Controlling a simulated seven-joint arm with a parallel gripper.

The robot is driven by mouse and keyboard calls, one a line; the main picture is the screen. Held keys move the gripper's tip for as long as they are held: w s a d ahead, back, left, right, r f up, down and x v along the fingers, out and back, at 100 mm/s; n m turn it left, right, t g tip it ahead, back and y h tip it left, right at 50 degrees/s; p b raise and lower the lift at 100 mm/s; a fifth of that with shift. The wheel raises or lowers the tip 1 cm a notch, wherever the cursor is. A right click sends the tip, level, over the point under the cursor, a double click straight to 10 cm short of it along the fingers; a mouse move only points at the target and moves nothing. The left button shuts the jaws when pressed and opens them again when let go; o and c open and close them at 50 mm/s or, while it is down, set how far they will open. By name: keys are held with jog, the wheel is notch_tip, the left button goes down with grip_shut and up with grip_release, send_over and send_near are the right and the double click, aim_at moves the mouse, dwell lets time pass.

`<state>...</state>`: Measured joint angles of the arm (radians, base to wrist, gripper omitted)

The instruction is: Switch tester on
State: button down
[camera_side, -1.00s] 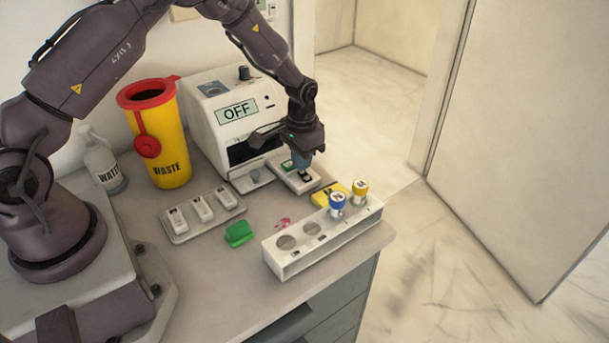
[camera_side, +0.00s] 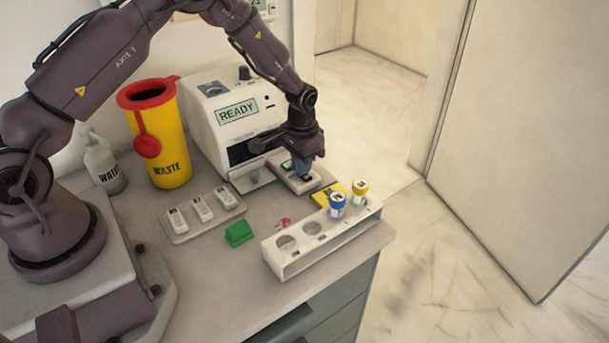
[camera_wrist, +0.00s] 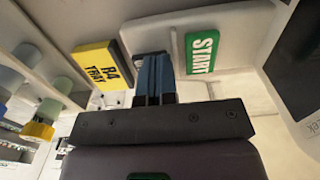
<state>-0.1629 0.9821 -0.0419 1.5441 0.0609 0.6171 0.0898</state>
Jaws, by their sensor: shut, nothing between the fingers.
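The tester (camera_side: 243,132) is a white box at the back of the bench, and its display (camera_side: 237,111) reads READY. A pale control panel (camera_side: 297,186) lies at its front right. A green START button shows on this panel in the wrist view (camera_wrist: 202,53), right of the fingers. My gripper (camera_side: 302,173) is shut and empty, pointing down at the panel's right part. In the wrist view its blue fingertips (camera_wrist: 155,62) are together over the panel. They mostly cover the switch under them, and I cannot tell whether they touch it.
A yellow tray block (camera_side: 325,194) and a white rack (camera_side: 335,240) with blue-capped and yellow-capped tubes stand close in front. A cassette tray (camera_side: 180,238), a green block (camera_side: 239,233), the yellow waste bin (camera_side: 170,165) and a white bottle (camera_side: 103,165) are further left.

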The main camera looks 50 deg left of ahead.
jog(key=shift+r, duration=3.45)
jog(key=shift+s+f, duration=0.15)
jog(key=shift+s, duration=0.2)
jog(key=shift+s+d+f+g, duration=0.1)
jog(key=shift+s+g, duration=0.15)
jog(key=shift+s, duration=0.25)
jog(key=shift+s+d+f+g, duration=0.1)
jog(key=shift+s+g, duration=0.15)
jog(key=shift+s, duration=0.2)
jog(key=s+d+r+t, duration=0.2)
jog(key=s+r+t, duration=0.1)
jog(key=s+r, duration=0.8)
jog(key=s+d+r+t, duration=0.3)
jog(key=s+r, duration=0.9)
jog(key=r, duration=0.2)
jog(key=shift+s+d+r+t, duration=0.2)
jog(key=shift+d+r+t, duration=0.05)
jog(key=shift+d+t, duration=0.1)
